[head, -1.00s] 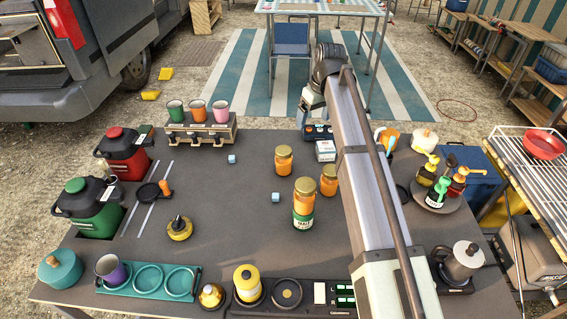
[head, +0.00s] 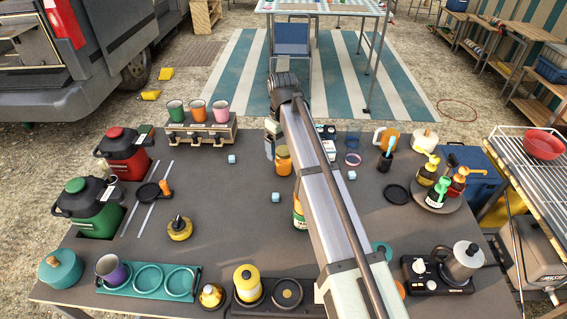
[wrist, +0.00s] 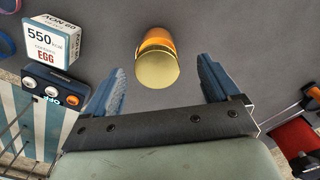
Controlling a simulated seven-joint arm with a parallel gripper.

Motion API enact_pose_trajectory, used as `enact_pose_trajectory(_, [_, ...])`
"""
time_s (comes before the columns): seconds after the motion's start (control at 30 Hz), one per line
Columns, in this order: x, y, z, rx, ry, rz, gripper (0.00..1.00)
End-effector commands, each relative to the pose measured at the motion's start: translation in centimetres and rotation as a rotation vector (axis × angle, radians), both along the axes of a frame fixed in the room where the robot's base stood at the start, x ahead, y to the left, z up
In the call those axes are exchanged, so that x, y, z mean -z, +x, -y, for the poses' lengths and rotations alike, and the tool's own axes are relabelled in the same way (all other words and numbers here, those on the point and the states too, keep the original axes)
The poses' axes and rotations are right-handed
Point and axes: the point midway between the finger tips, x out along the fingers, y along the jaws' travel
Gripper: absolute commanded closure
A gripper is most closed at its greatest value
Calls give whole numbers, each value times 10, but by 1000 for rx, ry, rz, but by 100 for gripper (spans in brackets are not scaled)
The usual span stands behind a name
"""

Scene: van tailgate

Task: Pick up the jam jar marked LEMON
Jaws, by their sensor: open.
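A jam jar (head: 283,162) with orange contents and a gold lid stands alone near the middle of the table in the head view. In the wrist view a gold-lidded jar (wrist: 157,62) lies ahead of the gap between my fingers, untouched; it appears to be the same one. Its label is not readable, so I cannot tell whether it says LEMON. My gripper (wrist: 161,86) is open and empty, just behind and above this jar in the head view. Another orange jar on a green tin (head: 298,222) is mostly hidden by my arm, and a third jar is hidden.
A white box marked EGG (wrist: 50,42) and a control box (wrist: 52,86) are left of my fingers in the wrist view. Small blue cubes (head: 276,197) lie near the jars. A cup rack (head: 200,132) stands back left. The table between rack and jars is mostly clear.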

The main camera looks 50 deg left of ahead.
Motion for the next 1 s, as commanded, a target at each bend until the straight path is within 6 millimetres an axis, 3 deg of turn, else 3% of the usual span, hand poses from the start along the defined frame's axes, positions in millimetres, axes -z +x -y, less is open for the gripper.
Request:
enact_pose_trajectory(0.33, [17, 1, 0, 0, 1, 0, 11])
enact_pose_trajectory(0.7, [59, 3, 0, 0, 0, 0, 11])
enact_pose_trajectory(0.93, [61, 3, 0, 0, 1, 0, 11])
enact_pose_trajectory(1.0, [60, 3, 0, 0, 1, 0, 16])
